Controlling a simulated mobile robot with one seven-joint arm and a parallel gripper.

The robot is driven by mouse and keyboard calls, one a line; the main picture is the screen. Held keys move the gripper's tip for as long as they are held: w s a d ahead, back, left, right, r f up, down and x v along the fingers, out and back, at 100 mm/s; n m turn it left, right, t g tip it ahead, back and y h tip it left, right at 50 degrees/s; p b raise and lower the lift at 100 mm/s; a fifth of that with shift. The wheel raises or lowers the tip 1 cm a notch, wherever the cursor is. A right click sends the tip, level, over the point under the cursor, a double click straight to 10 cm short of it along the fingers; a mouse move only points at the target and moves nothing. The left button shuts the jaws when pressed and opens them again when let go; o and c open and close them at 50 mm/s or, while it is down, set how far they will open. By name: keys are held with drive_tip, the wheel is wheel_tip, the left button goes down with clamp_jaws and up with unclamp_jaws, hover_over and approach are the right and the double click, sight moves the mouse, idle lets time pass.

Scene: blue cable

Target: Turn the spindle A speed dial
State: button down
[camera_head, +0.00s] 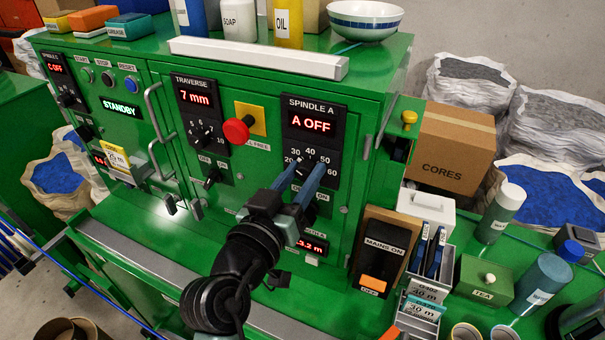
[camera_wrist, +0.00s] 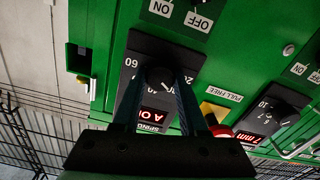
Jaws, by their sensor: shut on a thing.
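The spindle A panel (camera_head: 333,112) is a black plate on the green cabinet front, and its red display reads A OFF. Its scale shows 20 to 60. The dark round speed dial (camera_wrist: 160,78) sits low on this panel in the head view, mostly hidden there by my fingers. My gripper (camera_head: 303,172) reaches up to the panel with its blue fingers. In the wrist view, the fingers of my gripper (camera_wrist: 161,84) stand on either side of the dial and are shut on it. A pale pointer line shows on the dial's face.
A red mushroom button (camera_head: 236,131) on a yellow plate is left of the panel, beside the traverse panel (camera_head: 199,95). Below right is the MAINS ON switch box (camera_head: 385,246). Metal door handles (camera_head: 157,125) stick out at left. A crowded green side table (camera_head: 480,312) is at right.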

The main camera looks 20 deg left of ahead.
drive_tip(key=n, duration=0.6)
drive_tip(key=shift+a+p, duration=0.1)
drive_tip(key=shift+p, duration=0.3)
drive_tip(key=shift+n, duration=0.3)
drive_tip(key=shift+c, duration=2.2)
unclamp_jaws()
drive_tip(key=s+b, duration=0.5)
drive_tip(key=s, duration=0.8)
drive_tip(key=shift+a, duration=0.2)
